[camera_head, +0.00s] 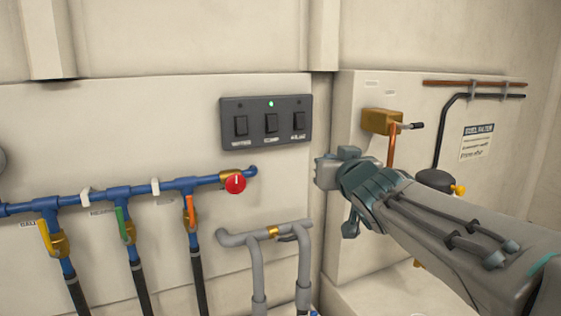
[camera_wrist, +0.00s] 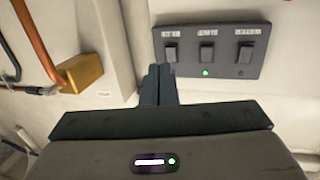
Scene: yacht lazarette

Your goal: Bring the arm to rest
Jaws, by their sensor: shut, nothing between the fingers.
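My gripper (camera_wrist: 158,84) is shut and empty in the wrist view, its two fingers together, with the wall behind them. In the head view my gripper (camera_head: 322,172) is at the end of my arm, which reaches in from the lower right. It is in front of the wall corner, right of and a little below the dark switch panel (camera_head: 286,140). The switch panel also shows in the wrist view (camera_wrist: 225,67), to the right of the fingers. It has three rocker switches and one green light lit above the middle one in the head view.
Blue pipes (camera_head: 120,192) with yellow, green and orange valve handles and a red knob (camera_head: 235,183) run along the left wall. Grey pipes (camera_head: 262,234) stand below the panel. A brass block (camera_head: 381,121) with a copper pipe is behind my arm at right.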

